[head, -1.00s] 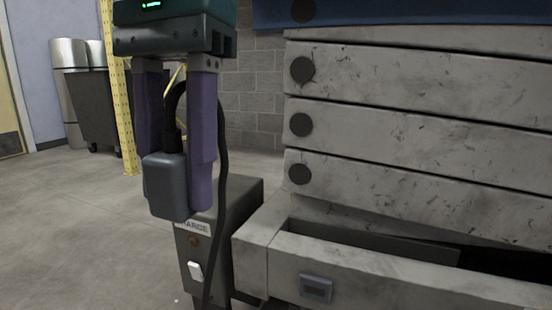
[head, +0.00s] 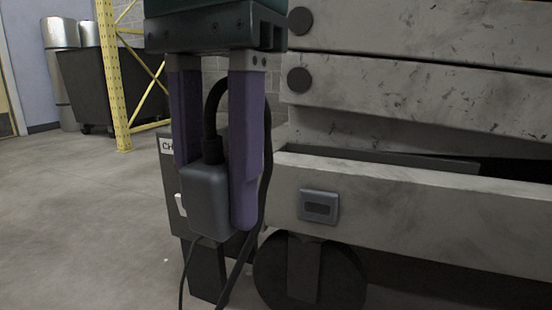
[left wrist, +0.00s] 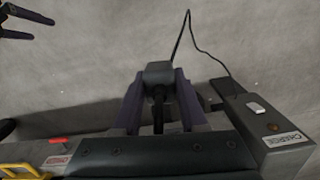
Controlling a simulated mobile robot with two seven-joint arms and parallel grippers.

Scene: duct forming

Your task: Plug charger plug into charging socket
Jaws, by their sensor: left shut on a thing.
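The charger plug (head: 207,203) is a grey block with a black cable from its top. My left gripper (head: 213,195), with purple fingers, is shut on it and holds it upright in the air. The plug also shows between the fingers in the left wrist view (left wrist: 158,72). The charging socket (head: 319,206) is a grey framed rectangle with a dark slot on the lift's pale base beam. The plug is left of the socket in the head view, at about its height, and apart from it. In the left wrist view, my right gripper (left wrist: 22,24) shows at the top left corner with fingers apart.
The charger box (head: 170,190), partly hidden, stands behind my left gripper; its CHARGE label shows in the left wrist view (left wrist: 286,138). A black cable (head: 268,175) hangs beside the fingers. A dark wheel (head: 268,275) is below the beam. Open floor (head: 80,220) lies left.

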